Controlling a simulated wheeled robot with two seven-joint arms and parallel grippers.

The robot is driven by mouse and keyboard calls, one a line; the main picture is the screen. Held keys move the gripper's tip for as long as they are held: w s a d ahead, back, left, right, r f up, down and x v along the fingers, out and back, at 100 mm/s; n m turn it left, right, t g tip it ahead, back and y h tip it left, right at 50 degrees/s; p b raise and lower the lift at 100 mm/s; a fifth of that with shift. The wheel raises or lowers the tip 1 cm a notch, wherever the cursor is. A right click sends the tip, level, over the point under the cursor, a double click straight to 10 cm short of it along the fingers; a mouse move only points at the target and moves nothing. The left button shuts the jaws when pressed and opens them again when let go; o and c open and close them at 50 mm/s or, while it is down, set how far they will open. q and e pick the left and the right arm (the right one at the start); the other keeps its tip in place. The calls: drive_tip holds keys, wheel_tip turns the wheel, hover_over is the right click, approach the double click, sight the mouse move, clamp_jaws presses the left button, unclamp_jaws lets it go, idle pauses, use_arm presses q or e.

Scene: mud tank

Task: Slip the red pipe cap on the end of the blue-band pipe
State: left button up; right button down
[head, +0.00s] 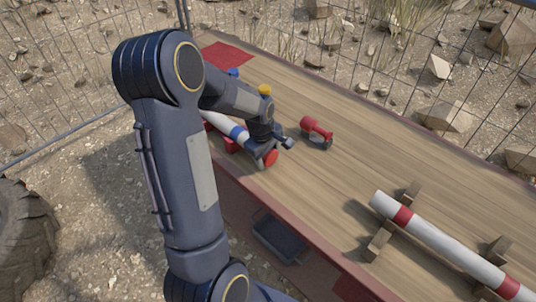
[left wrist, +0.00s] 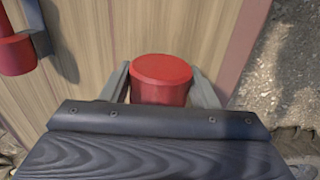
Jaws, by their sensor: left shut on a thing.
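My left gripper (head: 272,151) is shut on the red pipe cap (head: 270,158), which also shows between the two grey fingers in the left wrist view (left wrist: 162,78). The white blue-band pipe (head: 238,133) lies on the left side of the table, partly hidden behind my left arm. The cap is at the near end of this pipe, roughly in line with it. The gripper covers the place where they meet, so I cannot tell whether the cap is around the pipe end or just short of it. My right gripper is not in view.
A red tool-like object (head: 317,130) lies right of the gripper. A blue cap (head: 232,72) and a yellow cap (head: 265,90) stand farther back, near a red mat (head: 228,55). A white pipe with red bands (head: 440,240) rests on wooden blocks at right. The table's middle is clear.

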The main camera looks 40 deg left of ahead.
use_arm(q)
drive_tip(key=shift+a, duration=0.1)
idle(0.5)
drive_tip(key=shift+w+a, duration=0.15)
drive_tip(key=shift+a, duration=1.05)
drive_tip(key=shift+w+a, duration=0.1)
drive_tip(key=shift+a, duration=1.05)
drive_tip(key=o, duration=0.9)
drive_tip(key=r, duration=0.2)
drive_tip(key=s+r, duration=0.1)
drive_tip(key=r, duration=0.4)
drive_tip(key=shift+s+r, duration=0.3)
